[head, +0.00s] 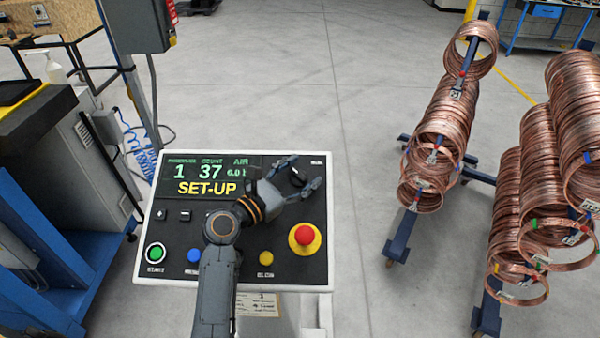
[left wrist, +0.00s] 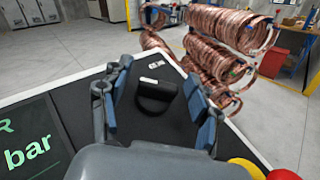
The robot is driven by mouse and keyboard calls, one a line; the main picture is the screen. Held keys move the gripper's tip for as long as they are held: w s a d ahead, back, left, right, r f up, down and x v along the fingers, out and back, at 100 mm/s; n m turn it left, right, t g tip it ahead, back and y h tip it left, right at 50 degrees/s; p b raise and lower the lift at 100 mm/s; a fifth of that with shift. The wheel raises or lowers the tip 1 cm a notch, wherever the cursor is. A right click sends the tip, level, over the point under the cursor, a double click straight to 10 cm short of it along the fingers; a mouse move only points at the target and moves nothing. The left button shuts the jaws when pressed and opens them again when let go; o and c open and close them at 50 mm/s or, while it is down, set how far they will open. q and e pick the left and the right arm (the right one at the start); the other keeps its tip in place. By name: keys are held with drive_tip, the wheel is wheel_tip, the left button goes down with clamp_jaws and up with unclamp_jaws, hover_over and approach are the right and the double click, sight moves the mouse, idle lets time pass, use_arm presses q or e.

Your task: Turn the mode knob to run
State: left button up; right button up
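The black mode knob (head: 297,177) sits at the upper right of the control panel (head: 240,276), partly hidden between my left gripper's fingers. The left wrist view shows the knob (left wrist: 156,97) more clearly, with a small white label beyond it. My left gripper (head: 306,170) is open, with one finger on each side of the knob. In the left wrist view a gap shows between the knob and each finger of the gripper (left wrist: 157,72). The panel's display (head: 207,188) reads SET-UP in yellow. My right gripper is not in view.
The panel also carries a red emergency button (head: 304,236) on a yellow base, a green button (head: 155,253), a blue button (head: 194,255) and a yellow button (head: 266,258). Racks of copper coils (head: 440,130) stand at the right. The floor behind the panel is clear.

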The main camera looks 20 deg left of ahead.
use_arm(q)
drive_tip(key=shift+s+a, duration=0.1)
drive_tip(key=c, duration=1.1)
drive_tip(key=shift+m+h, duration=0.3)
drive_tip(key=shift+g, duration=0.4)
drive_tip(key=m+g+h, duration=0.3)
drive_tip(key=m+g, duration=0.1)
drive_tip(key=shift+m+h, duration=0.3)
drive_tip(key=shift+m, duration=0.1)
drive_tip(key=m+g, duration=0.2)
drive_tip(key=g, duration=0.1)
drive_tip(key=m+g+h, duration=0.1)
drive_tip(key=m+g, duration=0.1)
drive_tip(key=g, duration=0.1)
drive_tip(key=shift+m+h, duration=0.3)
drive_tip(key=m+g+y, duration=0.1)
drive_tip(key=m+g, duration=0.3)
drive_tip(key=g, duration=0.1)
drive_tip(key=shift+m+g, duration=0.3)
drive_tip(key=shift+g, duration=0.1)
drive_tip(key=shift+s+f+m+g+y+b, duration=0.1)
drive_tip(key=shift+m+g+y+b, duration=0.65)
drive_tip(key=shift+m+g, duration=0.8)
drive_tip(key=shift+g+y, duration=0.25)
drive_tip(key=shift+y, duration=0.1)
